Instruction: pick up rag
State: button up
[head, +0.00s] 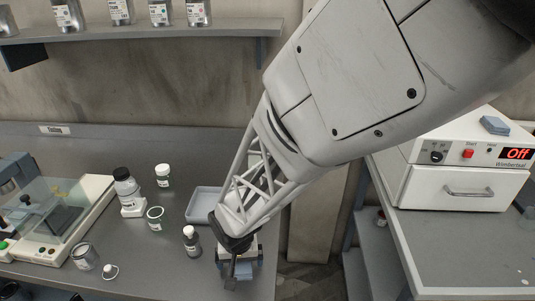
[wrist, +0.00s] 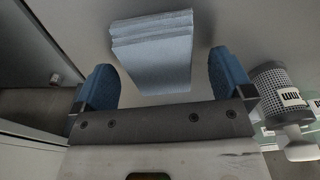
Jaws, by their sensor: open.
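A light blue folded rag (wrist: 152,50) lies flat on the grey bench in the wrist view, in layers. It is ahead of my gripper (wrist: 163,84) and lies between the lines of its two blue fingers. The fingers are apart, with a gap on each side of the rag, and nothing is clasped. In the head view my gripper (head: 240,268) points down near the right front edge of the bench, and my arm hides most of what is under it. Another blue-grey folded cloth (head: 495,125) lies on top of the white oven.
A grey tray (head: 203,204) lies just behind my gripper. A larger bottle (head: 127,190), jars and a balance (head: 60,215) are further left. The white oven (head: 455,185) is on the right bench, across a gap.

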jog(key=shift+f, duration=0.35)
dwell(0.3)
jog(key=c, duration=1)
jog(key=shift+r, duration=0.15)
jog(key=shift+r, duration=0.75)
notch_tip(320, 180, up, 2)
jog(key=s+d, duration=0.3)
jog(key=s, duration=0.1)
jog(key=s+d, duration=0.3)
jog(key=s, duration=0.1)
jog(key=s+d+r, duration=0.1)
jog(key=s+d, duration=0.2)
jog(key=s, duration=0.2)
jog(key=shift+r, duration=0.1)
